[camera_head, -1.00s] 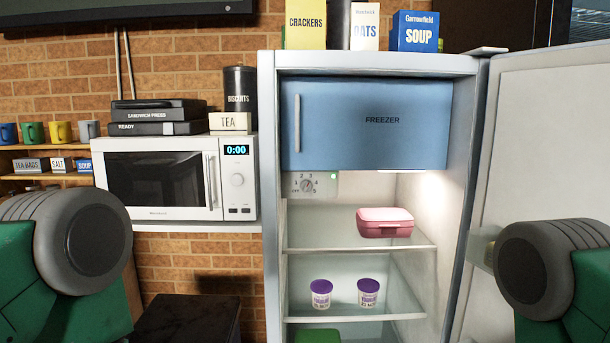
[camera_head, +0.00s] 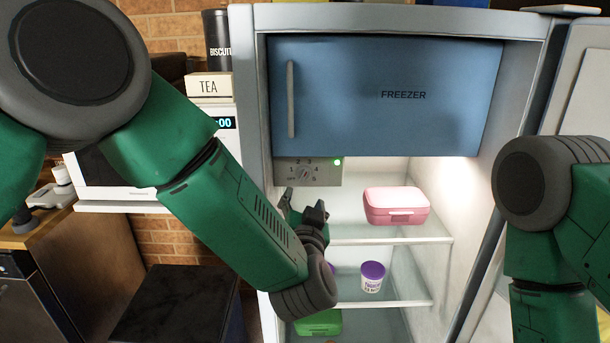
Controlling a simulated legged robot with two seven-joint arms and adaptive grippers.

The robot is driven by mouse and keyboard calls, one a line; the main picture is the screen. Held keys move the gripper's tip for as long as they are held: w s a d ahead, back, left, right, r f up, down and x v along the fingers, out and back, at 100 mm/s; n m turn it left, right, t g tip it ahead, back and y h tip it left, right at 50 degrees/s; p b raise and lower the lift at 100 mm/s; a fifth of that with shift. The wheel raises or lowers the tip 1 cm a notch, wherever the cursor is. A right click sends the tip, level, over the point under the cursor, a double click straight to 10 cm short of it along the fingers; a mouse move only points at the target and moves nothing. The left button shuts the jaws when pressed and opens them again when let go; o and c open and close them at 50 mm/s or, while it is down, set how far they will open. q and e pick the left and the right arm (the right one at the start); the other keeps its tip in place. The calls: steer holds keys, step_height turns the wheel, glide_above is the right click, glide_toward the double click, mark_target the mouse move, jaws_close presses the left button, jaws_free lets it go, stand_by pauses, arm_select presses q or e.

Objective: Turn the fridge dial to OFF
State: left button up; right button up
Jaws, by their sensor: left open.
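The fridge dial (camera_head: 303,173) is a small round knob on a pale panel under the blue freezer door. Numbers 1 to 5 and OFF ring it, and a green light glows at the panel's right. Its pointer is too small to read. My left gripper (camera_head: 302,209) is open and empty just below the dial, apart from it in the picture. The fridge (camera_head: 249,120) stands open. My right arm shows at the right edge, but its gripper is out of view.
A pink lunch box (camera_head: 397,205) sits on the upper shelf, right of my left gripper. A purple-lidded tub (camera_head: 371,277) stands on the shelf below, with a green box (camera_head: 320,322) lower down. The fridge door (camera_head: 585,100) is swung open at right. A microwave (camera_head: 120,180) is at left.

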mark_target(304, 178)
arm_select(q)
steer(key=w, duration=1)
steer(key=shift+w+f, duration=0.2)
steer(key=shift+w, duration=0.1)
jaws_close()
